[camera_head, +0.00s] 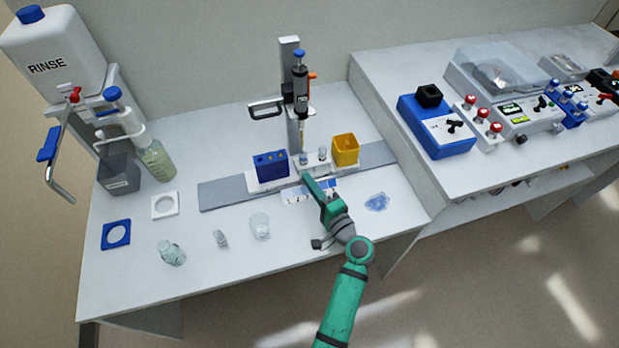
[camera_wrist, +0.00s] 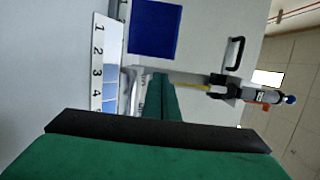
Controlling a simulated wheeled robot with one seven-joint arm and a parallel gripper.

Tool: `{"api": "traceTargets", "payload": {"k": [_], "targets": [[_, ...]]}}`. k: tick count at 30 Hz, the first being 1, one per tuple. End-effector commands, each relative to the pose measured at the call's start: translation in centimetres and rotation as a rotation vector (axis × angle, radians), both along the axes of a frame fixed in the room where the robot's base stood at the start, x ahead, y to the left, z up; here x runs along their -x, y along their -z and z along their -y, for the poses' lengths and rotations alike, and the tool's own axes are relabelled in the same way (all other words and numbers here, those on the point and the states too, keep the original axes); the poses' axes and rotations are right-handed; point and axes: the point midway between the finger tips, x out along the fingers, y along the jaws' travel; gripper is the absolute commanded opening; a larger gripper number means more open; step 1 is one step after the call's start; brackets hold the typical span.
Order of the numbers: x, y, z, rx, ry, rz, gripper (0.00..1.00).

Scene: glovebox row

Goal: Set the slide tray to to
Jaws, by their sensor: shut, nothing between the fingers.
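The slide tray (camera_head: 268,186) is a white carriage on a long grey rail (camera_head: 225,194). It carries a blue box (camera_head: 270,165), small vials (camera_head: 322,153) and a yellow cup (camera_head: 345,150). My gripper (camera_head: 304,174) is shut and empty, with its tips at the tray's front edge; I cannot tell whether they touch it. In the wrist view, the closed green fingers (camera_wrist: 163,88) point at the tray's pale front edge (camera_wrist: 137,92). The fingers and arm hide part of the tray front and strip.
A pipette (camera_head: 301,85) on a post (camera_head: 290,60) stands above the tray. A RINSE bottle (camera_head: 55,60) and green bottle (camera_head: 157,160) stand left. A second bench with instruments (camera_head: 437,125) is right.

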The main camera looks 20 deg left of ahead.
Motion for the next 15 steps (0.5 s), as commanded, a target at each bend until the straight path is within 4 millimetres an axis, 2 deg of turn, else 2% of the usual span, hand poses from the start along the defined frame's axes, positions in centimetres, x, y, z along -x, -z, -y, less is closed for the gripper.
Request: {"api": "traceTargets", "payload": {"k": [9,15], "targets": [[-3.5,0.0,-4.2,0.001,-0.004,0.001,0.00],[-4.7,0.0,-5.5,0.001,-0.004,0.001,0.00]]}}
